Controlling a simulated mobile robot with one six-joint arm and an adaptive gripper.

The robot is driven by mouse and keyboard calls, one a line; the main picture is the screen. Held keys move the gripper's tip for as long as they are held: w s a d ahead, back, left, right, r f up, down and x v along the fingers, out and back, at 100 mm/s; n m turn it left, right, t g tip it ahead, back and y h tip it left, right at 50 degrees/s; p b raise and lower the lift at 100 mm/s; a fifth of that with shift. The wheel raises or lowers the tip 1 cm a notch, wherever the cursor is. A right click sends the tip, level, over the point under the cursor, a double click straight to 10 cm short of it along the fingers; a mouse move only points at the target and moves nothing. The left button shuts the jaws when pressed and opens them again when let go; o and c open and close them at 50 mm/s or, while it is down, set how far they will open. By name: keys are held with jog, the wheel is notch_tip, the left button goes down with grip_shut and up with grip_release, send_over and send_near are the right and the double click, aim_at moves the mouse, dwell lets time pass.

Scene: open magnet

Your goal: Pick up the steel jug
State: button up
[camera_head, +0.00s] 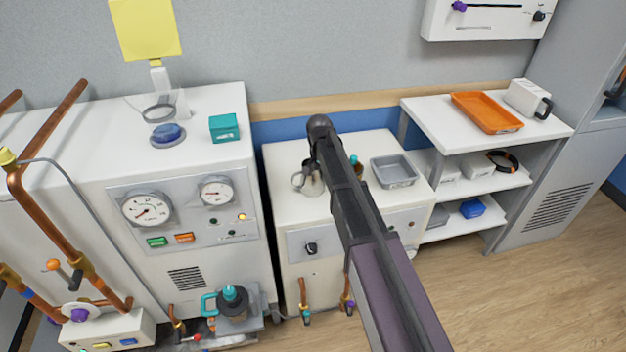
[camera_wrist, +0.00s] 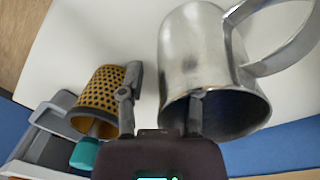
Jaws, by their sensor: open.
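The steel jug (camera_wrist: 203,50) is a grey metal vessel with a loop handle at the right in the wrist view, its dark mouth towards my camera. In the head view the jug (camera_head: 311,184) stands on a white cabinet top, partly hidden behind my arm. My gripper (camera_wrist: 165,83) is open, its fingers spread. The right finger overlaps the jug's mouth; I cannot tell whether it is inside or touching. The left finger is beside a yellow perforated cup (camera_wrist: 96,92). My arm hides the fingers in the head view.
On the white cabinet (camera_head: 285,208) a grey tray (camera_head: 393,170) stands right of my arm. The yellow cup with a teal-ended item is close to my left finger. A shelf (camera_head: 420,112) with an orange tray (camera_head: 486,112) is further right. A gauge machine (camera_head: 180,235) rises at left.

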grip_shut()
jog(key=shift+r+p, duration=0.4)
dwell(0.4)
jog(key=shift+r+p, duration=1.5)
jog(key=s+d+r+p, duration=0.1)
jog(key=s+d, duration=0.2)
jog(key=s, duration=1.2)
jog(key=shift+s, duration=0.2)
jog(key=shift+s+r, duration=0.1)
jog(key=shift+s, duration=0.05)
